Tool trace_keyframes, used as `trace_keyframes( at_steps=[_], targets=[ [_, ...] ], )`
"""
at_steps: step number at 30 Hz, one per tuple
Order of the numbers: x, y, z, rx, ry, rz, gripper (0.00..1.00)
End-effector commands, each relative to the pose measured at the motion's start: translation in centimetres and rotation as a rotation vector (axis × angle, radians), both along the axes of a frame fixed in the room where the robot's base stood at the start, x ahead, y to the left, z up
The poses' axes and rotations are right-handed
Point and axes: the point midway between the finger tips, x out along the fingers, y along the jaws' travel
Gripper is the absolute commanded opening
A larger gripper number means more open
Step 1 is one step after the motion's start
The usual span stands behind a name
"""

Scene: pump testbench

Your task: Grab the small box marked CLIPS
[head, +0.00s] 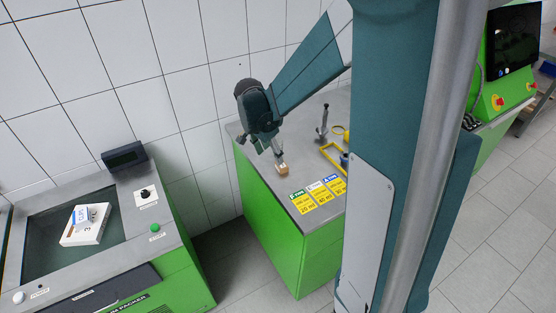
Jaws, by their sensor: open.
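A small white box with blue lettering (82,214) lies on a larger flat white box (97,234) in the recessed top of the left green machine. The lettering seems to read CLIPS, but it is small. My gripper (279,155) is far to its right, pointing down over the near left part of the middle green bench. It is open. A small tan block (283,169) sits on the bench right at the fingertips. I cannot tell whether they touch it or stand around it.
On the middle bench (246,146) stand a grey upright device (322,126), a yellow frame (333,157) and coloured label cards (318,194). The left machine (183,270) has a dark display (125,156) at its back edge. A gap of floor separates both. My column hides the bench's right side.

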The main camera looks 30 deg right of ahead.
Motion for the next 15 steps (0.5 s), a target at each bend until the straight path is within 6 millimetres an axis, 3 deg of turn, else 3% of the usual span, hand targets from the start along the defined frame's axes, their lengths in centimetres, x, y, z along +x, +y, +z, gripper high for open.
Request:
trace_keyframes(
  at_steps=[15],
  targets=[
    [2.6,-3.5,-2.8,-0.022,0.03,-0.264,0.51]
  ],
)
